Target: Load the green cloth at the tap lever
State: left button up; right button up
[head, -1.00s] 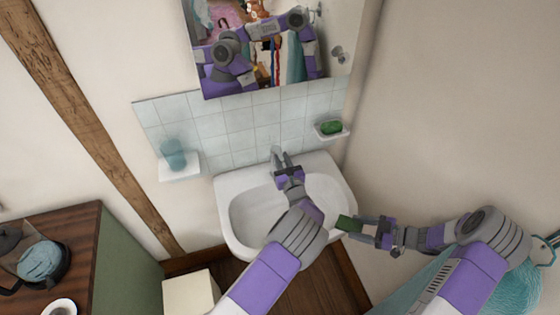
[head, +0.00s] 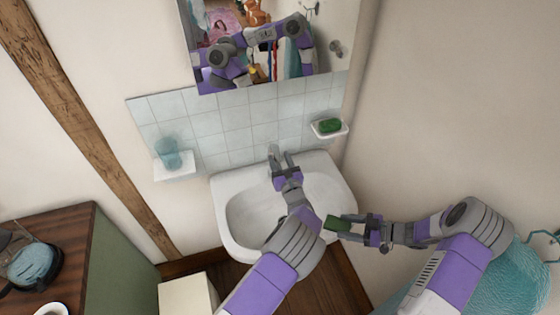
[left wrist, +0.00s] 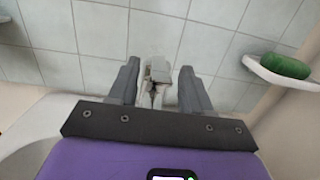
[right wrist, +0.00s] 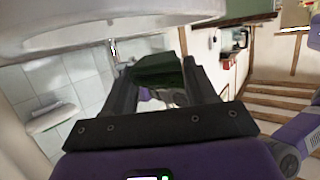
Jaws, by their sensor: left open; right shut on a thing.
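The green cloth (head: 338,224), a small folded block, is held in my right gripper (head: 352,227) beside the right front rim of the basin. The cloth also shows between the fingers in the right wrist view (right wrist: 157,68). My left gripper (head: 281,160) is open over the back of the basin, its fingers pointing at the tap. The grey tap with its lever (left wrist: 160,68) stands between the open fingers in the left wrist view, with visible gaps on both sides. In the head view the tap (head: 273,153) is partly hidden by my left gripper.
The white basin (head: 232,222) lies below both grippers. A soap dish (head: 342,132) with a green bar (head: 329,125) is on the wall at right. A shelf with a blue cup (head: 170,155) is at left. A mirror (head: 270,45) hangs above the tiles.

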pick_arm(q)
jog(key=shift+s, duration=0.1)
jog(key=r+v, duration=0.1)
jog(key=v, duration=1)
jog(key=shift+s+d+f, duration=0.2)
jog(key=shift+s+f, duration=0.2)
jog(key=shift+f, duration=0.15)
